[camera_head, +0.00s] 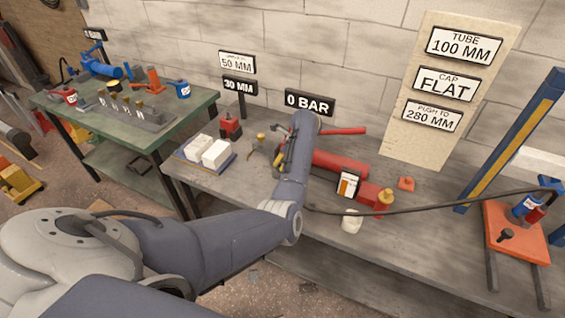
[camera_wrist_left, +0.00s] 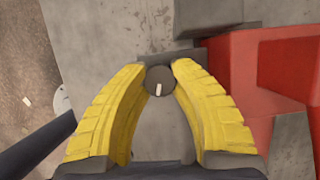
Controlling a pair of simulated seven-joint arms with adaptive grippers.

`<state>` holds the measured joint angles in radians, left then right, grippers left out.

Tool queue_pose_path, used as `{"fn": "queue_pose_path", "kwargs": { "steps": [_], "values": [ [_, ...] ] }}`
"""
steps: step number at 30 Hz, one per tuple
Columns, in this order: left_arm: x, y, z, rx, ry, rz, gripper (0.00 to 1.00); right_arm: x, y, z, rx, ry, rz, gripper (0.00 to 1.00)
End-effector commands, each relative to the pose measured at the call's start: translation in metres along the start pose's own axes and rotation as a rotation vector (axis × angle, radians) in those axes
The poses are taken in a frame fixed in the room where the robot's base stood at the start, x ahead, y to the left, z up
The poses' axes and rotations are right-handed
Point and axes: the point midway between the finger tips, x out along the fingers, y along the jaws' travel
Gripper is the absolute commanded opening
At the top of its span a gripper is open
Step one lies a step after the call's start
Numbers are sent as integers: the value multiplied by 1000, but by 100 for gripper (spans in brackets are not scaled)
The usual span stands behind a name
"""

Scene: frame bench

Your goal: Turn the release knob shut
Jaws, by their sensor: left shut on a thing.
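The release knob (camera_wrist_left: 159,81) shows in the left wrist view as a dark round disc with a short white mark, which stands nearly upright. My left gripper (camera_wrist_left: 165,73) has its two yellow fingers closed around the knob's sides near their tips. In the head view the yellow of my left gripper (camera_head: 281,160) shows beside the red pump (camera_head: 340,163), largely behind my forearm, and the knob is hidden there. A red body (camera_wrist_left: 245,70) fills the right of the wrist view. My right gripper is not in view.
A red lever (camera_head: 343,131) sticks out behind my forearm. A black hose (camera_head: 430,203) runs right to an orange plate (camera_head: 518,232). White boxes (camera_head: 208,150), a "0 BAR" sign (camera_head: 310,102) and a white cup-like item (camera_head: 351,221) stand near my arm.

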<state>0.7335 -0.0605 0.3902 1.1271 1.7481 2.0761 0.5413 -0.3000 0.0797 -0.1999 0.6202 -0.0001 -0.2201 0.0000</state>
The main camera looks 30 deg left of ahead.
Motion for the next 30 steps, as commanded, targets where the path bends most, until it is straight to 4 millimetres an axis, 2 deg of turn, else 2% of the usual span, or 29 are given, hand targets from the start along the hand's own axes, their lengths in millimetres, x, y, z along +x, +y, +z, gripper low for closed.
{"fn": "queue_pose_path", "kwargs": {
  "steps": [30],
  "values": [
    [0, 3, 2, 852, -2, -355, 0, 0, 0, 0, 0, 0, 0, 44]
  ]
}}
